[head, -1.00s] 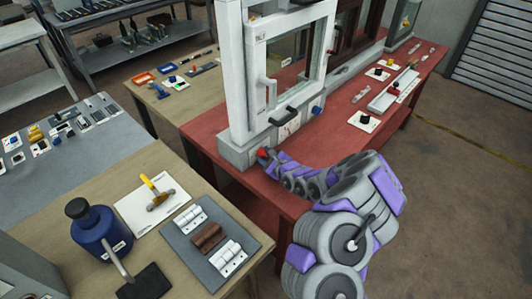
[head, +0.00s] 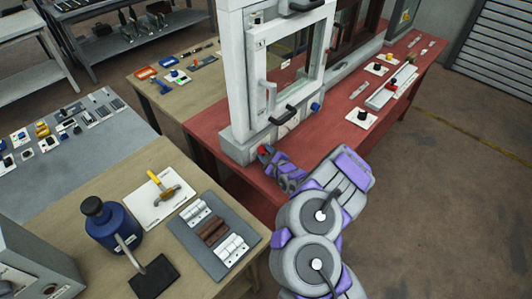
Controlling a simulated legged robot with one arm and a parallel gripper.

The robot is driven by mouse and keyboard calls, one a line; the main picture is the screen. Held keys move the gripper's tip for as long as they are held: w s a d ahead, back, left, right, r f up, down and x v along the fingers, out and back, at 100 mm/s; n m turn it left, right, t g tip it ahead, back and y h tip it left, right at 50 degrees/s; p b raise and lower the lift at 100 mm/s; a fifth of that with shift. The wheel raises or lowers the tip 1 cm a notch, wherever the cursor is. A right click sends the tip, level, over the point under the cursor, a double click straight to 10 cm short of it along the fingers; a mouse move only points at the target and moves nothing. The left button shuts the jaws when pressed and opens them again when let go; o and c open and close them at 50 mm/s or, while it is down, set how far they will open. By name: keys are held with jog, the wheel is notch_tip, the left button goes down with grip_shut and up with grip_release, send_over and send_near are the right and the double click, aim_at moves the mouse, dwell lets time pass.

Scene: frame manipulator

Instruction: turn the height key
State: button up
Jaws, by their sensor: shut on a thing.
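The white window frame (head: 288,75) stands upright on a grey base block (head: 240,145) at the near end of the red bench. My gripper (head: 267,156) is at the lower front corner of this base. It is shut on a small red piece (head: 263,149), which looks like the height key. The piece is mostly hidden by my gripper, and its turn angle is too small to tell. A blue knob (head: 316,107) sits on the frame's lower right side, apart from my gripper. A black handle (head: 285,114) is at the lower front of the frame.
The red bench (head: 335,140) runs back to the right with small knobs on white plates (head: 361,119). Floor at the right is clear.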

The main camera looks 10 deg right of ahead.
jog(key=o, duration=1.1)
jog(key=shift+a, duration=0.1)
jog(key=shift+c, duration=0.2)
jog(key=p+v, duration=0.3)
jog(key=v, duration=0.5)
jog(key=p+v, duration=0.3)
jog(key=v, duration=0.6)
jog(key=shift+s+d+f+p, duration=0.1)
jog(key=shift+d+p, duration=0.2)
